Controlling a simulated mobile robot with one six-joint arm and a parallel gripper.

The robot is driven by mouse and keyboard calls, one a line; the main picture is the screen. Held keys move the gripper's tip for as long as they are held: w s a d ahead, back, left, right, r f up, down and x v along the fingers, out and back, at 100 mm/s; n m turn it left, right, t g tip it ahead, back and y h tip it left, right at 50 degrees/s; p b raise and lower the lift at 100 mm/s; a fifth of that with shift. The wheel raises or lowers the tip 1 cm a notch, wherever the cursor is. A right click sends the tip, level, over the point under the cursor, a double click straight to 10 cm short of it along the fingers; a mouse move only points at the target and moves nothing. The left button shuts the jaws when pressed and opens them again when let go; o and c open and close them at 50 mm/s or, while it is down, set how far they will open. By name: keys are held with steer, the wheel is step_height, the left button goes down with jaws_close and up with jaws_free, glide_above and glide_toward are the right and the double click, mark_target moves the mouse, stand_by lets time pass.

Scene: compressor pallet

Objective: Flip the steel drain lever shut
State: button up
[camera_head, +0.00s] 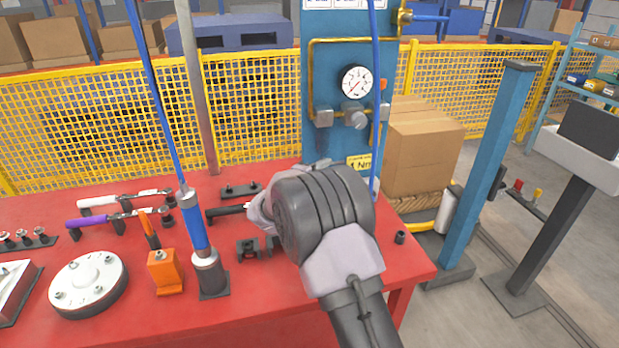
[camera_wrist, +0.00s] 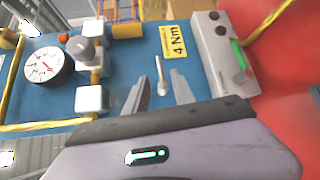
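A thin steel lever (camera_wrist: 159,64) with a rounded end stands out against the blue panel (camera_wrist: 118,70) in the wrist view. My gripper (camera_wrist: 162,80) is open, with one finger on each side of the lever in the picture. I cannot tell whether the fingers reach its depth, and no contact shows. The lever's lower part is between the fingers in this view. In the head view the blue panel (camera_head: 335,80) stands behind the red table, and my arm hides the gripper and the lever.
Brass pipes (camera_head: 309,75) run on the panel. The red table (camera_head: 120,325) holds tools and fixtures left of my arm.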

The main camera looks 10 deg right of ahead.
steer(key=p+v, duration=0.2)
steer(key=v, duration=0.8)
steer(key=shift+s+a, duration=0.2)
steer(key=shift+r, duration=0.15)
